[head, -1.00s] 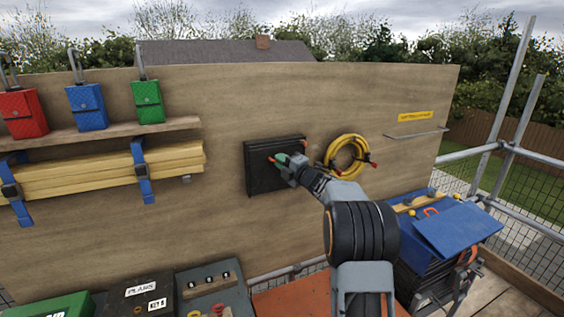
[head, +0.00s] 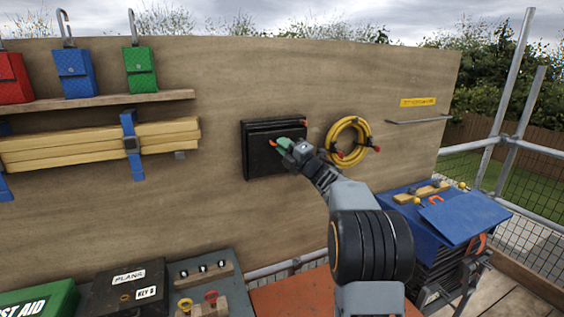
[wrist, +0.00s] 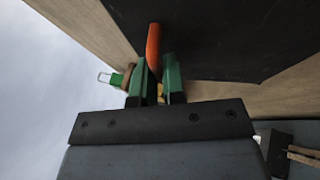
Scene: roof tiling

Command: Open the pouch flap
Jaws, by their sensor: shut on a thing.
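The black pouch (head: 256,160) is mounted on the plywood board, and its flap looks down over the front. An orange tab (head: 277,146) shows at the front of the pouch. My gripper (head: 288,147) is at the right half of the pouch front. In the wrist view, the green fingers of my gripper (wrist: 159,85) are closed around the orange tab (wrist: 153,48). The black surface of the pouch (wrist: 220,35) fills the top of that view. My gripper hides part of the pouch front in the head view.
A yellow hose coil (head: 336,133) hangs just right of the pouch. Red, blue and green padlock-shaped cases stand on a shelf (head: 110,100) at left, above strapped timber (head: 70,148). Boxes and a blue bag (head: 455,215) stand below.

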